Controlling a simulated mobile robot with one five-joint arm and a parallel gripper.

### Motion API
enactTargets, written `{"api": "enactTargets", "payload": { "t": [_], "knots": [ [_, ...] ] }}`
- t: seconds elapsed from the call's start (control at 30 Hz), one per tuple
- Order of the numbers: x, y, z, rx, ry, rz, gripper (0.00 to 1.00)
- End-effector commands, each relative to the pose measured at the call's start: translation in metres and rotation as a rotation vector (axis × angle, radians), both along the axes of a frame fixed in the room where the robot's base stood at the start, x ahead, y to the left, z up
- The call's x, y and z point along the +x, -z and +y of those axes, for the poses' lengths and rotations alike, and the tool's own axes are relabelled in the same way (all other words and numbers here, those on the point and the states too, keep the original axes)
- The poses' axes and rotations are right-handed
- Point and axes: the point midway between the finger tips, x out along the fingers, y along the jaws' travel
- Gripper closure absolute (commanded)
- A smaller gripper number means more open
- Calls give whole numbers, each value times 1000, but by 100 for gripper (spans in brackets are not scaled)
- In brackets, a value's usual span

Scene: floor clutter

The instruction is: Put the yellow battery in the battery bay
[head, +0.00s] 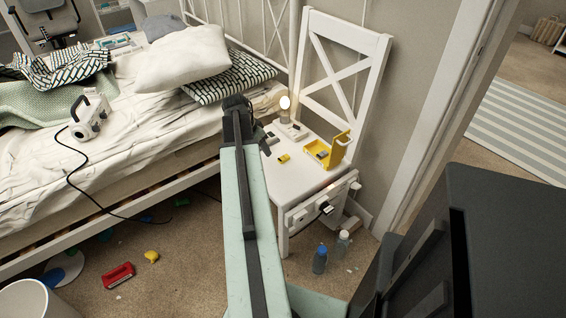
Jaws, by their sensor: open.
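A small yellow block (283,158), which looks like the yellow battery, lies on the white seat of the chair (290,182). To its right on the seat stands an open yellow case (318,153) with a raised side or lid; I cannot tell whether the battery bay is in it. My gripper (240,103) is at the far end of my arm, to the left of the seat and apart from the yellow block in the picture. Its jaws are open; the fingers are small and dark, and I see nothing held. My arm hides part of the bed edge and floor.
A small round lamp (285,103) and small dark items stand at the back of the seat. The bed (140,130) is at left. Bottles (320,259) stand below the chair. A red object (118,275) and a bin (35,300) are on the floor.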

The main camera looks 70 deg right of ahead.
Motion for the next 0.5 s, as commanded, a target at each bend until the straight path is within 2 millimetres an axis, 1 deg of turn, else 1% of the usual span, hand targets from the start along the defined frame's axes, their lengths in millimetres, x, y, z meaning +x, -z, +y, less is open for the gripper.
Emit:
{"api": "enactTargets", "payload": {
  "t": [0.03, 0.1, 0.13, 0.2, 0.27, 0.5],
  "knots": [
    [-20, 2, -15, -14, 61, -5, 51],
    [-38, 1, -26, -29, 114, -9, 51],
    [-43, 1, -29, -33, 127, -9, 51],
    [-47, 0, -31, -37, 141, -11, 51],
    [-47, 2, -31, -38, 142, -11, 51],
    [-50, 28, -38, -36, 138, -10, 51]
  ]
}}
